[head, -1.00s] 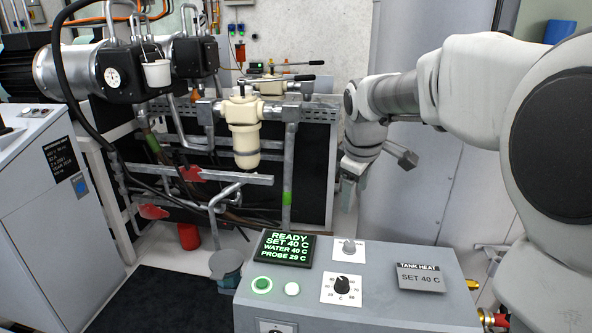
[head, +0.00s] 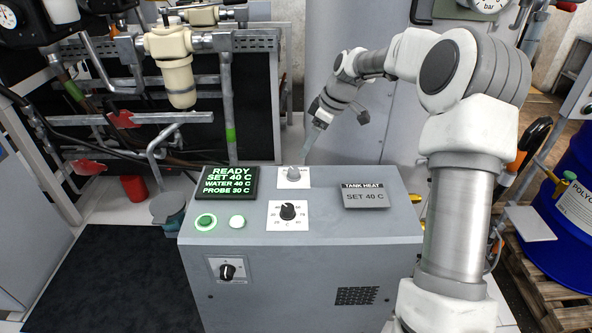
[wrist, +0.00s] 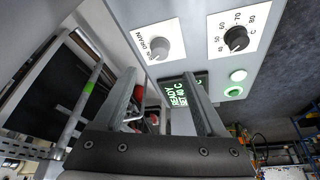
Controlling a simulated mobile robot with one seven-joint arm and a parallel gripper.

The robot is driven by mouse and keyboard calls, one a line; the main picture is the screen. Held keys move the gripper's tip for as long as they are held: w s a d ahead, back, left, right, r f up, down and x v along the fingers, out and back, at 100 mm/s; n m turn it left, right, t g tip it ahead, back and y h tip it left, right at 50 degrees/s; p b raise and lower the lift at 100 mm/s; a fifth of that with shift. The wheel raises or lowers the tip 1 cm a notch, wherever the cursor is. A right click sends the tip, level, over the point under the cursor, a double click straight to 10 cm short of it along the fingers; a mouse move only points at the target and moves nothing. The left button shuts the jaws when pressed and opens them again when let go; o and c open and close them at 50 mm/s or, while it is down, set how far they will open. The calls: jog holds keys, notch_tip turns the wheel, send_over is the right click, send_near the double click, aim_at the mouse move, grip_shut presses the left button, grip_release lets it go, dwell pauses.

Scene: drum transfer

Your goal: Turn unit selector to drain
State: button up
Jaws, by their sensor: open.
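The selector is a light grey knob (head: 293,174) on a white plate at the back of the grey unit's top (head: 330,215). In the wrist view the same knob (wrist: 158,50) has the word DRAIN printed beside it, with other lettering too small to read. My gripper (head: 310,143) points down just above and behind the knob in the head view. In the wrist view my gripper (wrist: 158,82) is open and empty, and the knob lies beyond its fingertips, apart from them. The exact gap is hard to tell.
A black temperature dial (head: 288,211), a green-lit display (head: 228,183), two round buttons and a TANK HEAT sign (head: 365,195) share the panel. Another black knob (head: 227,271) is on the unit's front. A blue drum (head: 575,200) stands at right, and pipework is at left.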

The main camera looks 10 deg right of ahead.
aim_at(294, 170)
jog(key=b+x, duration=0.1)
jog(key=x, duration=1)
jog(key=shift+w, duration=0.1)
grip_shut()
